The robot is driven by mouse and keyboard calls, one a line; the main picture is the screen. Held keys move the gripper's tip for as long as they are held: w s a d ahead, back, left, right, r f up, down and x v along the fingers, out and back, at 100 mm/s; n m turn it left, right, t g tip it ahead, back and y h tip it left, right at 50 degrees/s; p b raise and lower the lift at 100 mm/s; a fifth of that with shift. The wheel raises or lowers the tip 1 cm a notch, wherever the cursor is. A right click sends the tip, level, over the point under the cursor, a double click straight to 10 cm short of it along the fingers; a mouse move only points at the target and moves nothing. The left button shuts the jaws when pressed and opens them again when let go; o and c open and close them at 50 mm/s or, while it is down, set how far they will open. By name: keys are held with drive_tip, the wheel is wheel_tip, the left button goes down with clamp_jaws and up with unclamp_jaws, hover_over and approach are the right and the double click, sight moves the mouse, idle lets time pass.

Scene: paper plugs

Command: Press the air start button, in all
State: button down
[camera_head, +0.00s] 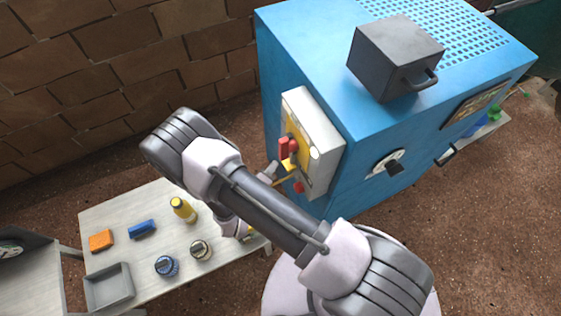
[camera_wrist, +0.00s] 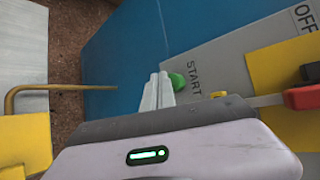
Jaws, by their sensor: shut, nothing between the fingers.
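The control panel (camera_head: 318,128) is a pale grey box on the side of a blue machine (camera_head: 360,130). In the wrist view, a green button (camera_wrist: 177,82) sits on the grey panel face beside the word START. My gripper (camera_wrist: 158,80) is shut and empty, with its fingertips right beside the green button's left edge. The fingers partly cover the button, and I cannot tell whether they touch it.
A yellow bar (camera_wrist: 50,88) juts out at left. A table (camera_head: 150,205) with bottles, jars and a grey tray (camera_head: 108,287) stands below left. A dark box (camera_head: 395,58) is on the machine.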

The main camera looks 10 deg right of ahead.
drive_tip(key=shift+w+d, duration=0.15)
drive_tip(key=shift+d, duration=0.3)
idle(0.7)
drive_tip(key=shift+a, duration=0.15)
drive_tip(key=shift+s+a, duration=0.25)
drive_tip(key=shift+a, duration=0.45)
drive_tip(key=a, duration=0.2)
drive_tip(key=s+a+b, duration=0.1)
drive_tip(key=a, duration=0.2)
drive_tip(key=shift+s, duration=0.2)
idle(0.6)
